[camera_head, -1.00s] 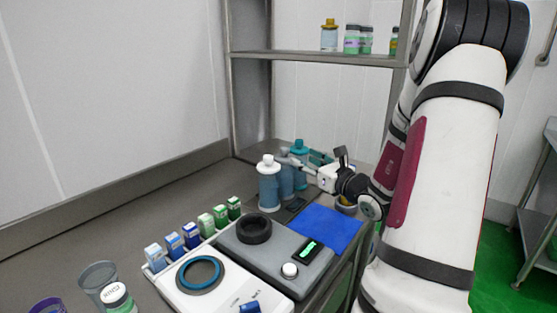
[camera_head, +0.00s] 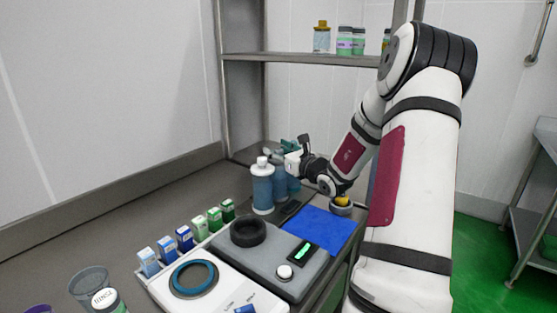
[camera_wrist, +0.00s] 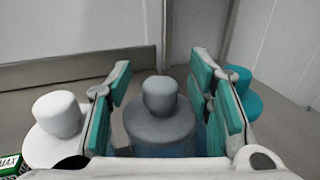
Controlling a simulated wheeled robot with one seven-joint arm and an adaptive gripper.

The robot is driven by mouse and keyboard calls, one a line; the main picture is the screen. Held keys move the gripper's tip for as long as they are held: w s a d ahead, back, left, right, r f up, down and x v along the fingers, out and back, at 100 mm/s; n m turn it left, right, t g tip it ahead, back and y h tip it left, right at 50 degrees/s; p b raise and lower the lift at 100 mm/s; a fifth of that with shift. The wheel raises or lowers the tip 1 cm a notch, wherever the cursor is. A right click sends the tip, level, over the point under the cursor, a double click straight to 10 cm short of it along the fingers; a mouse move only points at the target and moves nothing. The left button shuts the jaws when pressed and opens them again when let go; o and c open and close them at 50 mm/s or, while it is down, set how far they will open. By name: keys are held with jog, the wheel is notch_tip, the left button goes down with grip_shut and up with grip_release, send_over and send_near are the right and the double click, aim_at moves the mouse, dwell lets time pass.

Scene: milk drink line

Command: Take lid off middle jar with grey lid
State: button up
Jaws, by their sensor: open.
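The middle jar's grey lid (camera_wrist: 159,120), with its raised knob, is between the two open fingers of my gripper (camera_wrist: 160,105) in the wrist view. The fingers have teal pads and stand apart from the lid on both sides. The white-lidded jar (camera_head: 263,188) is on the left, its white lid (camera_wrist: 57,118) outside the left finger. The teal lid (camera_wrist: 244,92) of the third jar is behind the right finger. In the head view my gripper (camera_head: 287,163) is over the jar row and hides much of the middle jar (camera_head: 279,184).
Several small boxes (camera_head: 185,238) stand in a row before the jars. A grey device with a black ring (camera_head: 248,232), a white device with a blue ring (camera_head: 193,279) and a blue mat (camera_head: 322,228) are nearby. A shelf post (camera_head: 229,110) rises behind.

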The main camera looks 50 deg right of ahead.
aim_at(279, 149)
jog(key=c, duration=1.1)
jog(key=shift+r, duration=0.85)
jog(key=shift+s+r, duration=0.2)
jog(key=shift+r, duration=0.9)
jog(key=s, duration=0.5)
jog(key=s+a+p, duration=0.1)
jog(key=s, duration=0.4)
jog(key=s+r, duration=0.1)
jog(key=s, duration=0.4)
jog(key=shift+s+a+r, duration=0.1)
jog(key=shift+s+a, duration=0.2)
